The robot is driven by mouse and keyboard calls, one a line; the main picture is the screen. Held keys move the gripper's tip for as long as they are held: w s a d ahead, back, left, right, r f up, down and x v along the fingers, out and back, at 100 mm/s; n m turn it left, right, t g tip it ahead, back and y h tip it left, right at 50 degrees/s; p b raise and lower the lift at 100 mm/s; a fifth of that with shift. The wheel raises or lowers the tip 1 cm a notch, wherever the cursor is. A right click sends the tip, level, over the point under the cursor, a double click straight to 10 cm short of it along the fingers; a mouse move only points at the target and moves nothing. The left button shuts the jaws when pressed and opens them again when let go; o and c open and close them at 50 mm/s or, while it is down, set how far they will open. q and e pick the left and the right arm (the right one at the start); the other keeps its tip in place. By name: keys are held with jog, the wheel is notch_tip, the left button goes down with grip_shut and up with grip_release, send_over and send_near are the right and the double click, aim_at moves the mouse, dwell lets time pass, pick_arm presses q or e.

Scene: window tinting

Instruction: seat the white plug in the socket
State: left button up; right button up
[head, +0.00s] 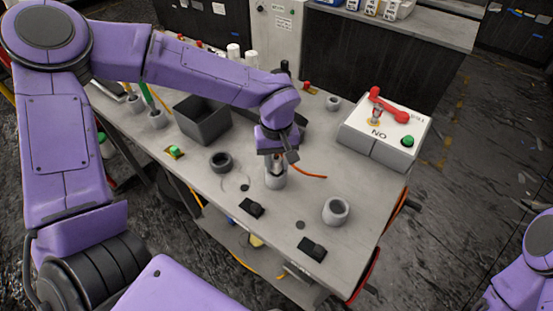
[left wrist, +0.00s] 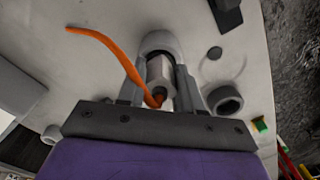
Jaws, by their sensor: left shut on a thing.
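The white plug (left wrist: 158,73) is a pale cylinder with an orange cable at its near end. My left gripper (head: 274,160) is shut on it; in the left wrist view its two fingers (left wrist: 161,68) stand on either side of the plug. A light grey round socket (head: 275,180) stands on the bench directly below the gripper, and its rim (left wrist: 160,38) shows beyond the plug. The plug's far end is at the socket mouth; I cannot tell how deep it sits. My right gripper is out of view.
A grey ring-shaped holder (head: 336,210) stands to the right and a dark one (head: 221,162) to the left. A dark grey bin (head: 202,120) is behind left. A white box with a red lever (head: 384,131) stands at the right end. Small black blocks (head: 252,208) lie near the front edge.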

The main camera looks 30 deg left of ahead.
pick_arm(q)
jog(key=shift+s+f, duration=0.1)
jog(key=o, duration=1.1)
jog(key=shift+c, duration=0.2)
notch_tip(320, 180, up, 12)
